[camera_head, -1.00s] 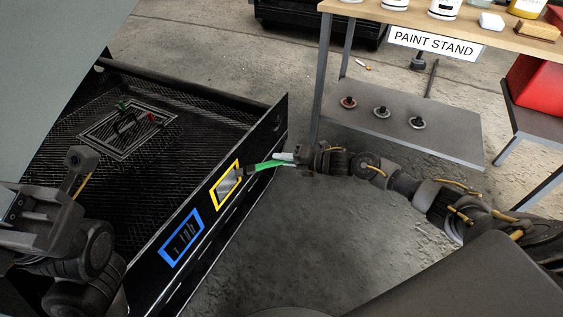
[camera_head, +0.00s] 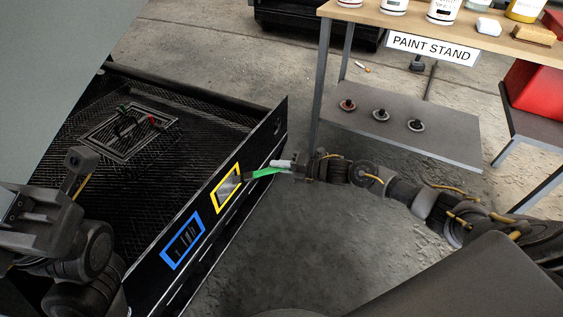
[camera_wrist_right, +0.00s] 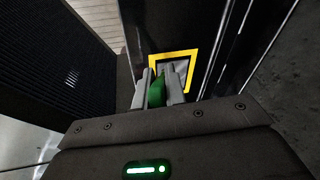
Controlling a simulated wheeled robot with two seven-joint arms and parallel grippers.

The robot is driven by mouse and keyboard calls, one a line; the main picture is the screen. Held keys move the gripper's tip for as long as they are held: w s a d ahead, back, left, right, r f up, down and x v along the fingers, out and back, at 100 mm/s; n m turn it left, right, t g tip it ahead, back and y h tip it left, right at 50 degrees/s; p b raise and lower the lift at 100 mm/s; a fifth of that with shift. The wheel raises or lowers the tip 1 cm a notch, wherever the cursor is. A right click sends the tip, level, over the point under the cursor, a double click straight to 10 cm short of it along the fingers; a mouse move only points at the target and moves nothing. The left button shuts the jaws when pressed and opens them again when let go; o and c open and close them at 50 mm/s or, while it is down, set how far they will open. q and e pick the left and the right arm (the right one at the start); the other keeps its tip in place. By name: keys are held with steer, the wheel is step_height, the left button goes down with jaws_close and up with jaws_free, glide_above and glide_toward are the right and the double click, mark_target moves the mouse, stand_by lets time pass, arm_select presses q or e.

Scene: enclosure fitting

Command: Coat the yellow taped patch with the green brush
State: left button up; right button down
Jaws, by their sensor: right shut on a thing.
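The yellow taped patch (camera_head: 227,189) is a yellow frame around a grey area on the outer face of the black enclosure's side wall. My right gripper (camera_head: 285,167) is shut on the green brush (camera_head: 262,173), which points left toward the patch. The brush tip is at the grey area inside the frame; I cannot tell whether it touches. In the right wrist view the brush handle (camera_wrist_right: 157,90) is between the two fingers, with the yellow frame (camera_wrist_right: 188,58) just beyond. My left gripper (camera_head: 72,172) is at the left, away from the patch; its jaw state is unclear.
A blue taped frame (camera_head: 183,240) is on the same wall, left of and below the yellow one. The paint stand (camera_head: 433,48) holds bottles, a sponge and a brush block, with several round pieces on its lower shelf (camera_head: 440,140). Floor between is clear.

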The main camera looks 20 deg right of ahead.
steer(key=shift+s+a+p, duration=0.5)
steer(key=shift+s+a, duration=0.05)
steer(key=shift+a, duration=0.2)
steer(key=shift+s+a+p, duration=0.5)
steer(key=shift+a, duration=0.2)
steer(key=shift+s+a+p, duration=1.2)
steer(key=shift+s+a, duration=0.2)
steer(key=shift+a, duration=0.3)
steer(key=shift+s+d+p, duration=0.5)
steer(key=shift+s+d, duration=0.45)
steer(key=shift+s, duration=0.2)
steer(key=shift+s+d+p, duration=0.5)
steer(key=shift+s+d, duration=0.45)
steer(key=shift+s, duration=0.2)
steer(key=shift+s+d, duration=0.1)
